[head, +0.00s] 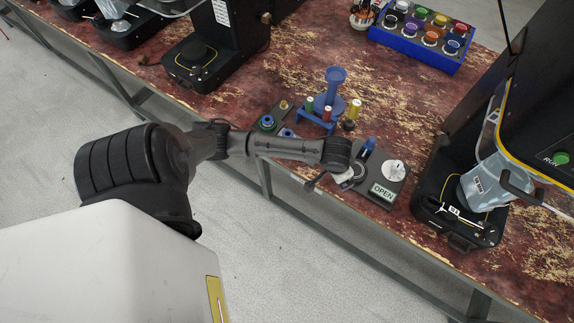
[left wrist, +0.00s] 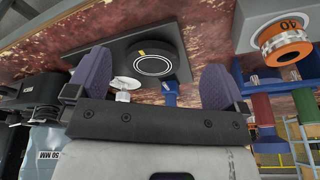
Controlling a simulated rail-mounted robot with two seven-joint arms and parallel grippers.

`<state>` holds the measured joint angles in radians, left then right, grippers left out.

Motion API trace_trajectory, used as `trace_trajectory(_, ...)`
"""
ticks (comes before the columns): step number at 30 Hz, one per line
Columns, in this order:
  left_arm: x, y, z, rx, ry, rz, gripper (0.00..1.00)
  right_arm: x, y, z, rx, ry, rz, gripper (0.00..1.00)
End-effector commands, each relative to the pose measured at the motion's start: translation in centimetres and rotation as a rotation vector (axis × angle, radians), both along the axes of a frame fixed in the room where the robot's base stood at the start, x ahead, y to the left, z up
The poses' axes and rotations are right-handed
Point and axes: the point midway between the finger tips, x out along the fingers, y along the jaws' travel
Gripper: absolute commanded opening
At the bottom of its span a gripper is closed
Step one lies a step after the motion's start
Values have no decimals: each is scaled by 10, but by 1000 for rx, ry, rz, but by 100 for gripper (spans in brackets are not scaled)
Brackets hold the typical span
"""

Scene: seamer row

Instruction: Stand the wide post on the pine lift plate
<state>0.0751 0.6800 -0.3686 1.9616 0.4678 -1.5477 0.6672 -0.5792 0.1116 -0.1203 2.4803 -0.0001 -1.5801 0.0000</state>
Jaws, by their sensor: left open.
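My left gripper (head: 342,178) reaches over the table's front edge beside the dark plate with the OPEN sign (head: 383,190). In the left wrist view its two purple fingers (left wrist: 157,85) are apart with nothing held between them. Beyond them is a black round disc (left wrist: 152,63) with a white ring, on the dark plate. Red (head: 327,113), green (head: 309,105) and yellow (head: 355,107) posts stand in or near a blue rack (head: 316,124). I cannot tell which post is the wide one or which plate is pine.
A blue funnel-topped stand (head: 336,83) rises behind the rack. A black seamer (head: 460,210) with a grey bag stands at right; another (head: 205,58) stands at back left. A blue crate (head: 420,44) of coloured jars is at the back.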

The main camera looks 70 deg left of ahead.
Motion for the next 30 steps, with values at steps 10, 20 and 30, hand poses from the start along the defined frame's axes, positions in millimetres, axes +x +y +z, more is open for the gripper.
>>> trace_trajectory(10, -144, -108, -2, -64, -52, -298, 99, 0, -1, 0, -6, 1, 3, 0)
trace_trajectory(20, -195, -110, 16, -15, -51, -322, 100, -1, -4, 0, -14, 1, 8, 0)
trace_trajectory(30, -197, -110, 17, -12, -50, -325, 100, -1, -3, 0, -11, 1, 6, 0)
